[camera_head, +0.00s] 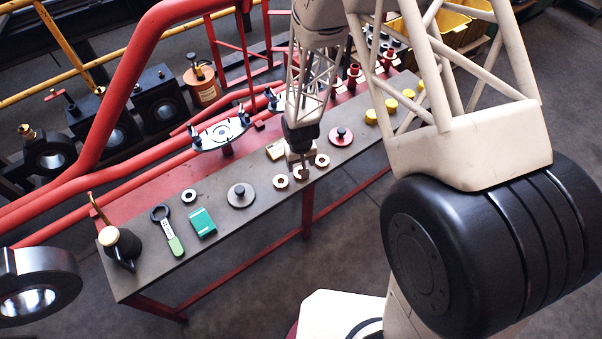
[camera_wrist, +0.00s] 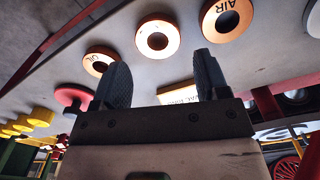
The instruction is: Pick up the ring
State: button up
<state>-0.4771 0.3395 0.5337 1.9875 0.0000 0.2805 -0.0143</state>
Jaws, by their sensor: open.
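Three pale rings lie in a row on the bench near its front edge. In the head view the left ring (camera_head: 280,182) and right ring (camera_head: 322,160) flank the middle one, which my gripper (camera_head: 303,164) partly covers. In the wrist view I see a ring marked "OIL" (camera_wrist: 92,65), a middle ring (camera_wrist: 157,50) whose lettering I cannot read, and a ring marked "AIR" (camera_wrist: 232,24). My gripper (camera_wrist: 160,58) is open and empty, its two fingers either side of the middle ring's line. Whether the fingers touch the bench is unclear.
A small yellowish box (camera_head: 275,150) lies just behind my gripper. A red knobbed disc (camera_head: 340,136) is to the right, a grey knobbed disc (camera_head: 240,195) to the left. Another ring (camera_head: 189,195) lies farther left. Red rails (camera_head: 120,80) run behind the bench.

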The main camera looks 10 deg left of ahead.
jog(key=shift+f, duration=0.15)
jog(key=shift+w+f, duration=0.2)
jog(key=shift+f, duration=2.25)
jog(key=c, duration=0.8)
